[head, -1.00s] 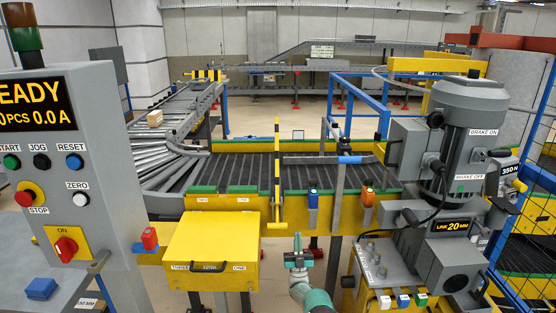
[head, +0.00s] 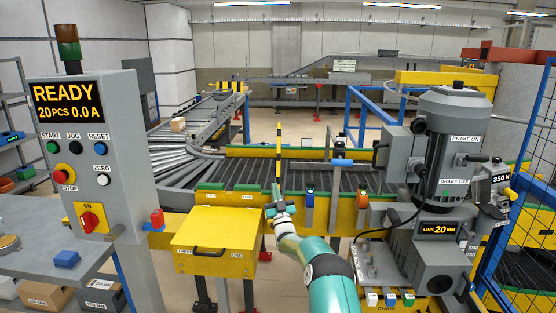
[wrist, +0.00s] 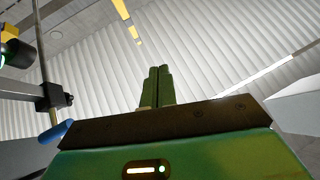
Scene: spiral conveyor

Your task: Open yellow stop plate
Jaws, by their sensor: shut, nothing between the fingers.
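The yellow stop plate (head: 279,145), a narrow upright yellow piece with dark bands, stands across the dark roller conveyor in the middle of the head view. I see it almost edge-on. My gripper (head: 276,205) is in front of its lower end, over the near yellow rail, and hides that part. I cannot tell whether they touch. In the wrist view my gripper's fingers (wrist: 157,86) are shut together with nothing between them. A yellow strip (wrist: 126,18) shows at the top of that view; I cannot tell whether it is the plate.
A post with a blue T-handle (head: 342,162) stands right of the plate. A yellow lidded box (head: 215,230) is at front left, a control cabinet (head: 90,150) further left. A grey motor unit (head: 450,150) fills the right.

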